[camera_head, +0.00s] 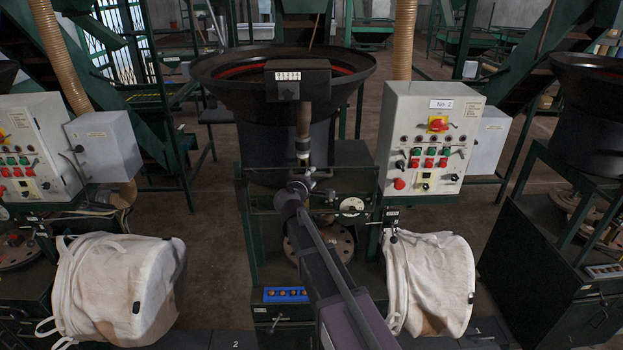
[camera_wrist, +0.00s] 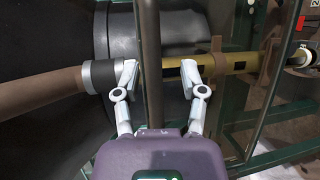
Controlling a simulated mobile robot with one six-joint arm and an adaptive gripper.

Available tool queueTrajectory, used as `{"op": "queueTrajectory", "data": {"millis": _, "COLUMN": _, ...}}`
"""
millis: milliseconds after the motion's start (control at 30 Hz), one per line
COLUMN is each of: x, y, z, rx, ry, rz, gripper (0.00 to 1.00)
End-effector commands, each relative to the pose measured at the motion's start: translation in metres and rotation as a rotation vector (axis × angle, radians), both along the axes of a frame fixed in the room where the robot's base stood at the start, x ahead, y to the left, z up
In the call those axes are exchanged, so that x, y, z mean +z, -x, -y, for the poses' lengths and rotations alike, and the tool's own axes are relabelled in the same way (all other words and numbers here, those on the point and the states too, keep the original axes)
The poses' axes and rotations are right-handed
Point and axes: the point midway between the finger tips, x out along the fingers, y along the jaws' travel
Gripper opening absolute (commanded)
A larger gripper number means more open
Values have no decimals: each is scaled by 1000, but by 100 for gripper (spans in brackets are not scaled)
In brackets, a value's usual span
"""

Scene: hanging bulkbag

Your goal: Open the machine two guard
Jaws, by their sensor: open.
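Machine two stands in the middle of the head view, with its grey control cabinet (camera_head: 430,140) marked "No. 2". In the wrist view my gripper (camera_wrist: 158,75) is open, one finger either side of a dark upright bar (camera_wrist: 151,50). The bar looks like the edge or handle of the guard, whose panel seems to be see-through; I cannot tell whether the fingers touch it. The guard's outline is hard to make out in the head view.
A black bowl (camera_head: 235,75) tops the machine. Behind the bar run a brown hose (camera_wrist: 40,95) and a brass-coloured tube (camera_wrist: 235,63).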

Motion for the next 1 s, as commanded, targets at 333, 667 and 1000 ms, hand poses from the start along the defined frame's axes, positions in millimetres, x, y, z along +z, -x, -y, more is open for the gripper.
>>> {"op": "queueTrajectory", "data": {"millis": 333, "x": -28, "y": 0, "z": 0, "rx": 0, "ry": 0, "rz": 0, "gripper": 54}}
{"op": "queueTrajectory", "data": {"millis": 667, "x": -56, "y": 0, "z": 0, "rx": 0, "ry": 0, "rz": 0, "gripper": 54}}
{"op": "queueTrajectory", "data": {"millis": 1000, "x": -85, "y": 0, "z": 0, "rx": 0, "ry": -1, "rz": 0, "gripper": 54}}
